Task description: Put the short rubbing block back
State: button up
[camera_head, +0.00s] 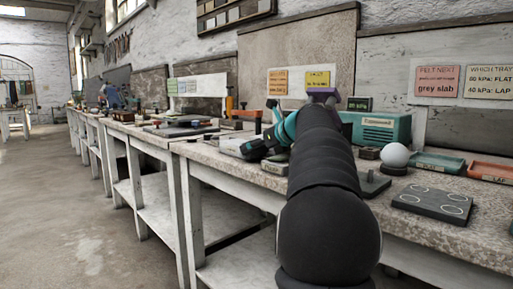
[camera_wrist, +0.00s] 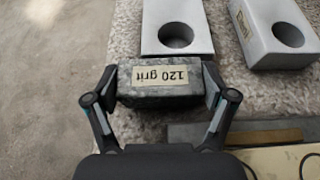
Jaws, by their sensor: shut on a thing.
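A short dark grey block with a pale label reading "120 grit" (camera_wrist: 160,92), upside down in the picture, is between the fingers of my gripper (camera_wrist: 160,82) in the wrist view. The fingers press on its two ends. It is over the speckled bench top near the bench edge; whether it touches the bench I cannot tell. In the head view my gripper (camera_head: 258,148) is low over the bench, partly hidden by my own arm, and the block cannot be made out there.
Two light grey blocks with round holes, one (camera_wrist: 152,40) just beyond the held block and another (camera_wrist: 251,50) to its right, lie on the bench. A white sphere (camera_head: 396,155), teal tray (camera_head: 438,162), dark slab (camera_head: 433,203) and teal radio-like box (camera_head: 378,131) stand right of my arm.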

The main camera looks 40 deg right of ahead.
aim_at(260, 154)
jog(key=shift+f, duration=0.6)
jog(key=shift+f+b, duration=0.5)
jog(key=shift+f, duration=0.25)
jog(key=o, duration=1.4)
jog(key=shift+f, duration=0.1)
jog(key=shift+c, duration=0.2)
jog(key=shift+s, duration=0.1)
jog(key=v, duration=0.5)
jog(key=r+v, duration=0.1)
jog(key=v, duration=0.2)
jog(key=shift+w+d, duration=0.1)
jog(key=shift+w, duration=0.2)
jog(key=shift+s+r, duration=0.35)
jog(key=shift+r, duration=0.25)
